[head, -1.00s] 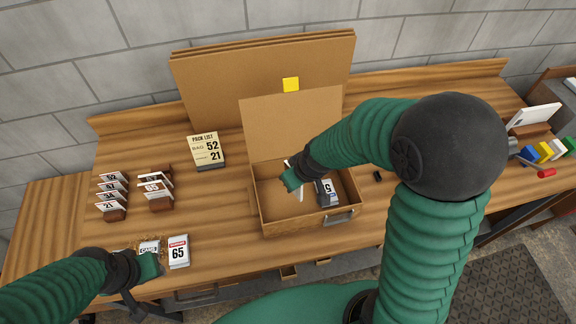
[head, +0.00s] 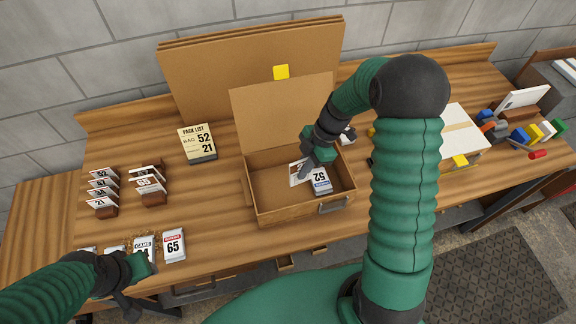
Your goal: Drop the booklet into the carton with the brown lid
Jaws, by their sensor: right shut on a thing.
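The carton with the brown lid (head: 285,115) stands open in the middle of the table, its lid raised at the back. Inside, at the right, lies a grey-and-white pack marked 52 (head: 320,181). My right gripper (head: 307,168) reaches down into the carton and is shut on a white booklet (head: 297,174) with dark print, beside the pack. The fingers hide part of the booklet, and I cannot tell whether it touches the floor. My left gripper (head: 143,268) is at the front left by a row of packs; its opening is unclear.
A pack marked 65 (head: 174,245) stands near my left gripper. Brown holders with number cards (head: 103,192) stand at the left. A pale-topped box (head: 461,133) is partly behind my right arm. Coloured items (head: 535,133) lie far right.

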